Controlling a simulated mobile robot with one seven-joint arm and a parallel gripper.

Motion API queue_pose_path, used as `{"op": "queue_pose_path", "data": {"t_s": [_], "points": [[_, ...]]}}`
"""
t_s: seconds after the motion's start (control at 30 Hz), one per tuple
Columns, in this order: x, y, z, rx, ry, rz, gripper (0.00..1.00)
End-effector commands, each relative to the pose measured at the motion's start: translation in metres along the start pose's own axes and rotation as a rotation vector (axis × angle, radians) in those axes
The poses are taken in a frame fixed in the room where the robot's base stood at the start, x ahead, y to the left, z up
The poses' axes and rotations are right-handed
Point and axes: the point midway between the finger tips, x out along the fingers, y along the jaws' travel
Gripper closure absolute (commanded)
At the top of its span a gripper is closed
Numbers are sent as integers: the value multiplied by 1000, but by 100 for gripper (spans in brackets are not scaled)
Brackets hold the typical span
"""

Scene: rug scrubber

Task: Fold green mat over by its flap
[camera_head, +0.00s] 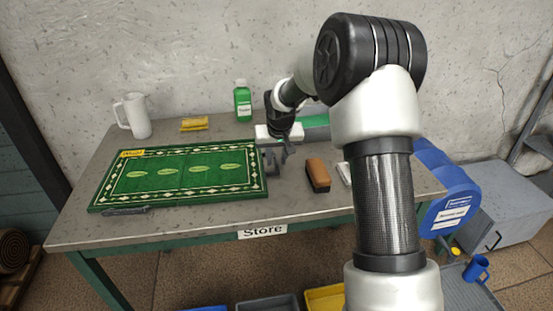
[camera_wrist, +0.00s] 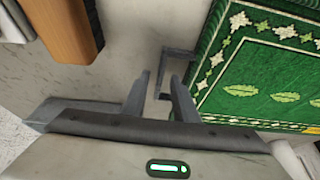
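The green mat (camera_head: 185,170) lies flat on the table, with a patterned white border, leaf shapes and a yellow label at its far left corner. It also shows at the right of the wrist view (camera_wrist: 262,75). A thin grey bracket-like piece (camera_wrist: 178,52) stands out from the mat's near edge in the wrist view; it may be the flap. My gripper (camera_wrist: 160,80) is beside that edge, with its fingers a little apart. Part of the grey piece appears between the fingers; I cannot tell whether they touch it. In the head view my gripper (camera_head: 274,160) is at the mat's right edge.
A brown brush (camera_head: 318,174) and a white block (camera_head: 345,173) lie right of my gripper. A green bottle (camera_head: 242,102), yellow item (camera_head: 194,124) and white pitcher (camera_head: 135,115) stand behind the mat. A dark tool (camera_head: 127,211) lies by its front edge.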

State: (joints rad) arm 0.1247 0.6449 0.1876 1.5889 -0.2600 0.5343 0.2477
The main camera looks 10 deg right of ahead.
Motion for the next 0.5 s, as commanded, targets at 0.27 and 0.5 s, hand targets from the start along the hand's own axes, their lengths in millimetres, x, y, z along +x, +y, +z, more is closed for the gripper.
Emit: {"op": "queue_pose_path", "data": {"t_s": [0.27,0.5], "points": [[0,0,0,0,0,0,94],[0,0,0,0,0,0,100]]}}
